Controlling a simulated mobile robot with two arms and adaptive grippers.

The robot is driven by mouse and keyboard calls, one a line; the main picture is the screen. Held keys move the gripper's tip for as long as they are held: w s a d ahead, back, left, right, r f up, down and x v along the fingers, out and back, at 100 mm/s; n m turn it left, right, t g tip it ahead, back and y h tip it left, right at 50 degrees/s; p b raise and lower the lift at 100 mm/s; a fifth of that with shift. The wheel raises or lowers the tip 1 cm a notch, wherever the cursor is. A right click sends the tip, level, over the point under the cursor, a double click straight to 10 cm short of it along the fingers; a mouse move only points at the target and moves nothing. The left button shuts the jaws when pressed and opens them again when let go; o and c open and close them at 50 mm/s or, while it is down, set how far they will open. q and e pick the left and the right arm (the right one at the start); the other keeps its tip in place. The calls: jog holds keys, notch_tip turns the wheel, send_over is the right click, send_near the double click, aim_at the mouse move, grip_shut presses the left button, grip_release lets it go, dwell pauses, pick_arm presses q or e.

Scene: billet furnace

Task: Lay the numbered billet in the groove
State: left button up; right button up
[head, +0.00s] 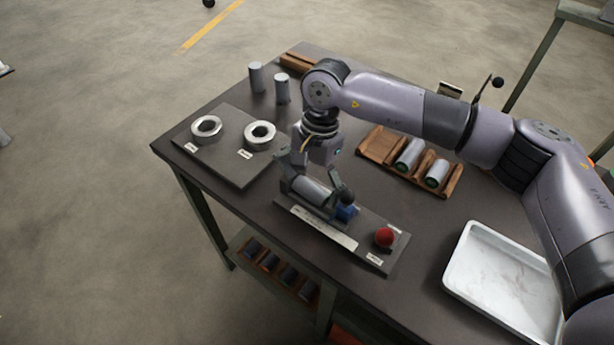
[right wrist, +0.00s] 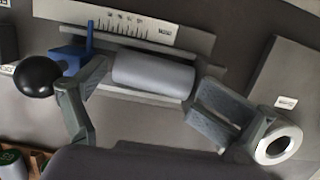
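A grey cylindrical billet (head: 309,190) lies lengthwise along the dark measuring fixture (head: 378,255), behind its white scale strip (head: 322,227). In the right wrist view the billet (right wrist: 152,74) appears to lie in the fixture's groove, its number not visible. My right gripper (head: 316,182) is low over it. Its two fingers stand wide apart, one near each end of the billet; no clear grip shows. A blue block (head: 346,212) sits at the billet's right end in the head view, beside a black ball knob (head: 344,195). My left gripper is out of view.
A wooden rack (head: 376,145) behind the fixture holds two billets with green ends. A plate with two metal rings (head: 207,127) and two upright cylinders (head: 256,77) are at the left. A red ball knob (head: 384,236) and white tray (head: 500,284) are at the right.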

jog(key=o, duration=0.3)
jog(key=shift+d+f, duration=0.35)
jog(key=shift+d, duration=0.15)
jog(key=shift+o, duration=0.2)
notch_tip(320, 180, up, 12)
jog(key=w+d, duration=0.1)
jog(key=w, duration=0.1)
